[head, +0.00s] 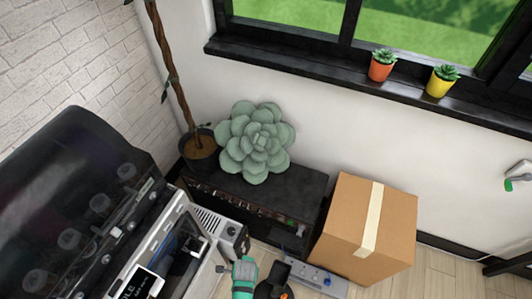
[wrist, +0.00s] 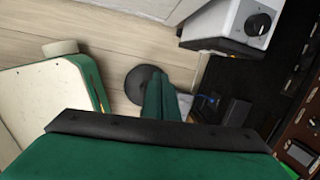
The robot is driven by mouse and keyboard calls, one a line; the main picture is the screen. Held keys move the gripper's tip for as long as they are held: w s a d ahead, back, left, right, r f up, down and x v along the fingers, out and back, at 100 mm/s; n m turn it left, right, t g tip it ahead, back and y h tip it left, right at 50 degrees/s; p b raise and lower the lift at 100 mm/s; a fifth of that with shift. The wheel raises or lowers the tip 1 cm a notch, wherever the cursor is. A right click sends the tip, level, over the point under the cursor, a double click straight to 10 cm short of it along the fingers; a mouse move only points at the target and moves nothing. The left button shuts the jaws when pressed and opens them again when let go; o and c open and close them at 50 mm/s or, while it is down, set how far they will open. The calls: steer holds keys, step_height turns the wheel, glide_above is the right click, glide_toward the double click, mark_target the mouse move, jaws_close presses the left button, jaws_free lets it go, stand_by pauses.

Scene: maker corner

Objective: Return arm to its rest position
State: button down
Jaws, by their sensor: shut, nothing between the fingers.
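My gripper (wrist: 158,80) shows in the wrist view as two dark green fingers closed together, with nothing between them. It points down over the pale wood floor (wrist: 105,50), close to a black disc (wrist: 139,90) in the picture. In the head view, a teal and grey part at the bottom edge looks like part of my arm; I cannot make out the fingers there. The rest of the arm is out of view.
A grey box with a knob (wrist: 245,22) stands near my gripper; it also shows in the head view (head: 232,238). A dark low cabinet (head: 265,200) bears a succulent (head: 256,142). A cardboard box (head: 345,225) and power strip (head: 318,278) lie right. A large machine (head: 75,190) fills the left.

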steer(key=s+d+r+n+t, duration=0.3)
steer(key=r+n, duration=0.4)
steer(key=r, duration=0.6)
steer(key=s+d+r+n+t+h, duration=0.1)
steer(key=s+d+r+n+t, duration=0.2)
steer(key=r, duration=1)
steer(key=s+d+r+n+t, duration=0.4)
steer(key=s+r+n+t, duration=0.3)
steer(key=r+n, duration=0.4)
step_height(320, 180, up, 2)
steer(key=shift+s+r+t+h, duration=0.1)
steer(key=shift+s+t+h, duration=0.2)
steer(key=shift+t, duration=0.2)
steer(key=shift+w, duration=0.15)
